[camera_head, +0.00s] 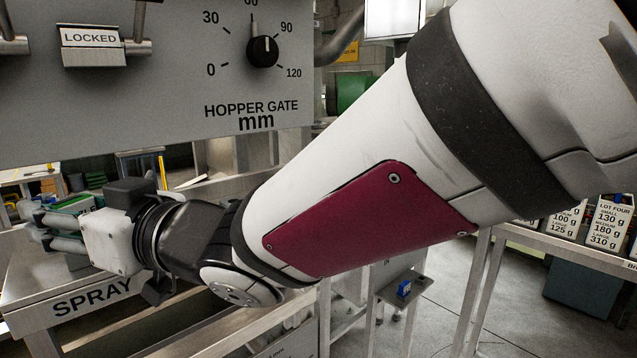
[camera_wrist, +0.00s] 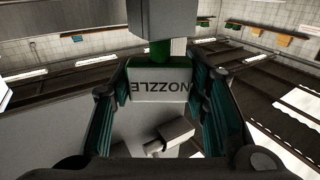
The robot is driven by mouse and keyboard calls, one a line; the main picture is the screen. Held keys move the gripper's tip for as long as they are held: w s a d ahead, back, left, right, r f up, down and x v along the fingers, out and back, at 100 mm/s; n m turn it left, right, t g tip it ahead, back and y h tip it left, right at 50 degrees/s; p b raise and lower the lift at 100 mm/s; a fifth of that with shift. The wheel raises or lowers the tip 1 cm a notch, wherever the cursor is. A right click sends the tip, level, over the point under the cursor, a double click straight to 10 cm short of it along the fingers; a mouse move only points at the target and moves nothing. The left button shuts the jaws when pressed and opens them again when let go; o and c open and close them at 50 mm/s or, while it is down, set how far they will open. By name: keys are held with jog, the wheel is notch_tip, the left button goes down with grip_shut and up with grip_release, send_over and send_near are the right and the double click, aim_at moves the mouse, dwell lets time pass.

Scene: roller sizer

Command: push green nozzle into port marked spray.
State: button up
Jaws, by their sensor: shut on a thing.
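The nozzle (camera_wrist: 160,84) is a pale block with "NOZZLE" on it, upside down in the wrist view, and a green stem at its far end. My gripper (camera_wrist: 160,77) is shut on it, one teal-lined finger on each side. The green stem meets a grey block (camera_wrist: 164,18); I cannot tell how deep it goes, or if that block is the port. In the head view my gripper (camera_head: 56,232) is at the left, above a metal stand marked SPRAY (camera_head: 94,297). A green bit of the nozzle (camera_head: 74,205) shows there; the port opening is hidden.
A grey panel (camera_head: 155,75) with a hopper gate dial (camera_head: 263,51) and a LOCKED tag (camera_head: 89,37) hangs above my gripper. A small pale fitting (camera_wrist: 170,136) lies below the nozzle in the wrist view. Labelled boxes (camera_head: 608,220) stand at the right.

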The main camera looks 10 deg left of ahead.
jog(key=shift+f+b, duration=0.6)
jog(key=shift+f, duration=0.25)
jog(key=o, duration=1.1)
jog(key=shift+c, duration=0.2)
jog(key=s+d, duration=0.2)
jog(key=d, duration=0.9)
jog(key=shift+s+d, duration=0.15)
jog(key=shift+d, duration=0.25)
